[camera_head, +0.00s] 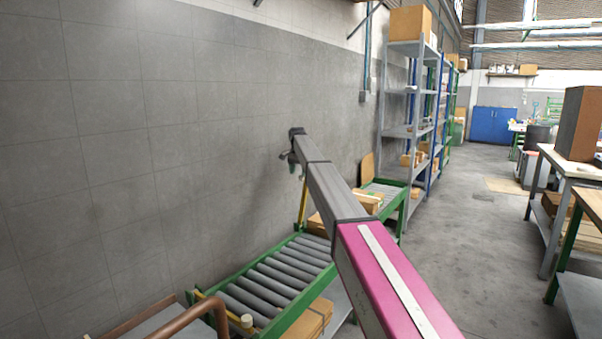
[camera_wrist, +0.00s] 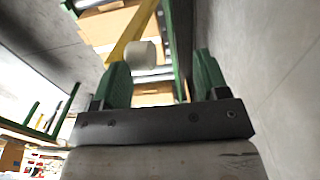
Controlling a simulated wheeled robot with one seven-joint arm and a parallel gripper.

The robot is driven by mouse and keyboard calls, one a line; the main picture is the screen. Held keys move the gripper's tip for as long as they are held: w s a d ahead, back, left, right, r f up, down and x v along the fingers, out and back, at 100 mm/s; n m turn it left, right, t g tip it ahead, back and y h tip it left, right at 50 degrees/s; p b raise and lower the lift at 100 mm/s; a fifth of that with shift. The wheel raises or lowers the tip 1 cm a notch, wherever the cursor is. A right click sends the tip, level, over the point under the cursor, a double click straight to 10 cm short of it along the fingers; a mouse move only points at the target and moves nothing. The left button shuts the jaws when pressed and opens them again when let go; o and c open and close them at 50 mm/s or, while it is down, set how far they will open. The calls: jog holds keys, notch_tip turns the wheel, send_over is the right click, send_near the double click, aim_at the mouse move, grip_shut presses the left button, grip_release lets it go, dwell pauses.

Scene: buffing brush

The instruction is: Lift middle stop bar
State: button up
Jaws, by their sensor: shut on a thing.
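The yellow stop bar (camera_head: 302,206) stands steeply raised at the side of the green roller conveyor, below my gripper (camera_head: 292,166). In the wrist view, the yellow bar (camera_wrist: 133,32) runs up and away from a pale round knob (camera_wrist: 141,55). The knob lies between the green fingers of my gripper (camera_wrist: 160,62), nearer the left finger. My gripper is shut on the stop bar at its knob end; the exact contact is hard to see.
The roller conveyor (camera_head: 277,284) runs along the grey wall (camera_head: 150,150). Another pale knob (camera_head: 247,321) shows at its near end, beside a copper-coloured pipe (camera_head: 195,314). Shelves (camera_head: 398,131) stand beyond. A work table (camera_head: 560,165) is at right, with open floor between.

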jog(key=w+a+r, duration=0.2)
jog(key=w+a, duration=0.4)
jog(key=a, duration=0.2)
jog(key=shift+a, duration=0.3)
dwell(0.8)
jog(key=shift+w+r, duration=0.1)
jog(key=shift+r, duration=0.05)
notch_tip(320, 180, up, 11)
jog(key=shift+a+f, duration=0.15)
jog(key=shift+f, duration=0.05)
dwell(0.6)
